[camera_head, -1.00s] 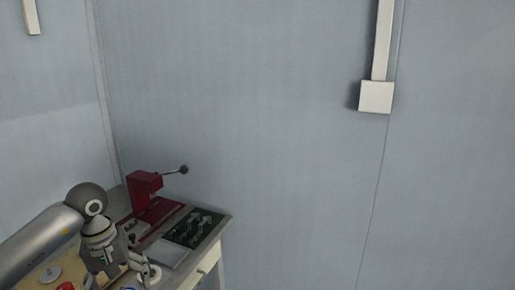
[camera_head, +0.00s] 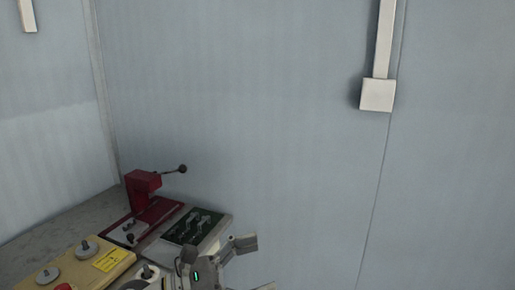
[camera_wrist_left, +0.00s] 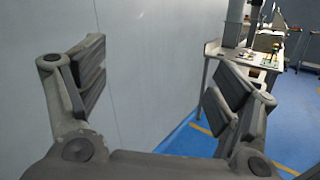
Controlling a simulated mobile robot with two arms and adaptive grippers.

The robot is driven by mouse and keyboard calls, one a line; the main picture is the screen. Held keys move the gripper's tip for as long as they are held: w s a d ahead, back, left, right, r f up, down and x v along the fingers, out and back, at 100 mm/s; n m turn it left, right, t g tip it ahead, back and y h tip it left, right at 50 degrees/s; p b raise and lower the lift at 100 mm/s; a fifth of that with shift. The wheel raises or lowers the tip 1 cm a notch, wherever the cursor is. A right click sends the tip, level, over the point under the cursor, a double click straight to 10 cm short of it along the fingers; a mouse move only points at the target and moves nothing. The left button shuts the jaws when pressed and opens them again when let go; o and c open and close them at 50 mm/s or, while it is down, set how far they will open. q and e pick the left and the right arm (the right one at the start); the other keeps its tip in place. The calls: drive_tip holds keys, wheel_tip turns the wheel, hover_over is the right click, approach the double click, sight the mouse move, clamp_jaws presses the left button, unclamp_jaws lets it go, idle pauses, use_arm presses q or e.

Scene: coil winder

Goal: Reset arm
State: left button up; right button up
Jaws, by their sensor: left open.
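My left gripper (camera_head: 252,262) is at the bottom of the head view, in front of the table's right end and partly cut off by the lower edge. In the left wrist view its two grey fingers stand wide apart, with nothing between the pads (camera_wrist_left: 158,80). It is open, empty and apart from the table's objects. My right gripper is in neither view.
A red hand-lever press (camera_head: 145,190), a dark green panel (camera_head: 193,227) and a tan control box (camera_head: 72,270) with knobs stand on the corner table. The wall (camera_head: 280,120) is close behind. The left wrist view shows another bench (camera_wrist_left: 243,60) and blue floor (camera_wrist_left: 190,138).

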use_arm(q)
drive_tip(key=w+a+r+n+t+y, duration=0.15)
drive_tip(key=a+n+t+y, duration=0.25)
drive_tip(key=n+t, duration=0.5)
drive_tip(key=w+a+n+t+y, duration=0.3)
drive_tip(key=a+n+t, duration=0.15)
drive_tip(key=n, duration=0.95)
drive_tip(key=a+f+n+y, duration=0.6)
drive_tip(key=n+y, duration=0.1)
drive_tip(key=n, duration=0.3)
drive_tip(key=s+a+f+n+g+y, duration=0.3)
drive_tip(key=f+n, duration=0.2)
drive_tip(key=f, duration=0.1)
drive_tip(key=s+a+f+n+g+y, duration=0.2)
drive_tip(key=s+a+f+n, duration=0.1)
drive_tip(key=f+n, duration=0.3)
drive_tip(key=s+f+n+g, duration=0.45)
drive_tip(key=s+f, duration=0.25)
drive_tip(key=s, duration=0.3)
drive_tip(key=s+f+n+g, duration=0.3)
drive_tip(key=s+f+g, duration=0.35)
drive_tip(key=s, duration=0.45)
wheel_tip(320, 180, down, 26)
drive_tip(key=s, duration=0.1)
drive_tip(key=s+a+f+g, duration=0.2)
drive_tip(key=s+a+f, duration=0.1)
drive_tip(key=s+f, duration=1.3)
drive_tip(key=shift+s+f+m, duration=0.3)
drive_tip(key=shift+s+m, duration=0.05)
drive_tip(key=shift+s, duration=0.25)
